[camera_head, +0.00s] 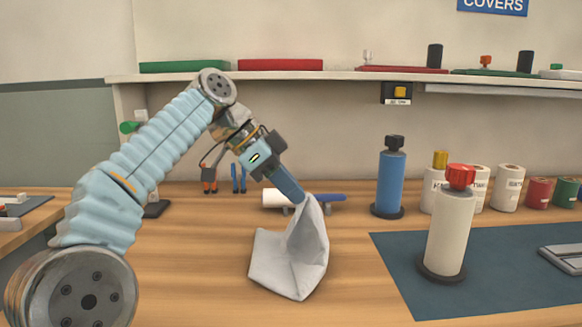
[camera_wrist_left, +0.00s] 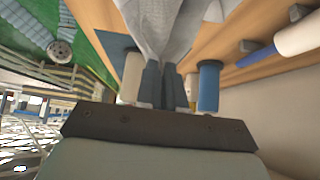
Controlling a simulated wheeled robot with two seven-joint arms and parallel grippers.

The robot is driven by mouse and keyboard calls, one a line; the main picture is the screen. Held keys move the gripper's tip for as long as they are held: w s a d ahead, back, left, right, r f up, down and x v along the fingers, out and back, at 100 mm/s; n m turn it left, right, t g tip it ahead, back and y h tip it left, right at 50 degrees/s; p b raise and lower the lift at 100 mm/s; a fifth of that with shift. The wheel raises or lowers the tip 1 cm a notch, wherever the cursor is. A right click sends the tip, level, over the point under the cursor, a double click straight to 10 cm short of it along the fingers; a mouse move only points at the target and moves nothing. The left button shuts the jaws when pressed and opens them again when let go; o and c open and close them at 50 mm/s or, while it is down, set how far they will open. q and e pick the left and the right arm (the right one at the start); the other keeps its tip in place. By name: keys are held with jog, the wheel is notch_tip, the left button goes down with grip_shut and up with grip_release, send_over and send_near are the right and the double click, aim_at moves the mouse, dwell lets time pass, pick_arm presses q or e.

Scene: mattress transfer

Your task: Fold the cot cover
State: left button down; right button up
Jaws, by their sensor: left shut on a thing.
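The cot cover (camera_head: 284,262) is a light grey-white cloth on the wooden table, in the middle of the head view. Its lower part rests on the wood, and its upper right part is pulled up to a peak. My left gripper (camera_head: 303,199) is above it, tilted down, and shut on that raised part. In the left wrist view the fingers (camera_wrist_left: 165,84) are close together with the cover (camera_wrist_left: 163,30) spreading out beyond them. The cloth between the fingertips is hidden. My right gripper shows in neither view.
A blue cylinder (camera_head: 391,183) and a white cylinder with a red knob (camera_head: 450,232) stand to the right. A dark blue mat (camera_head: 400,262) covers the right side. A white-and-blue roller (camera_head: 275,198) lies behind the cover. Several spools line the back right. Wood left of the cover is clear.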

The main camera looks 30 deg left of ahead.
pick_arm(q)
notch_tip(320, 180, down, 8)
jog(key=shift+f, duration=0.1)
jog(key=shift+f+b, duration=0.65)
jog(key=shift+f, duration=0.65)
jog(key=shift+c, duration=1.4)
grip_release()
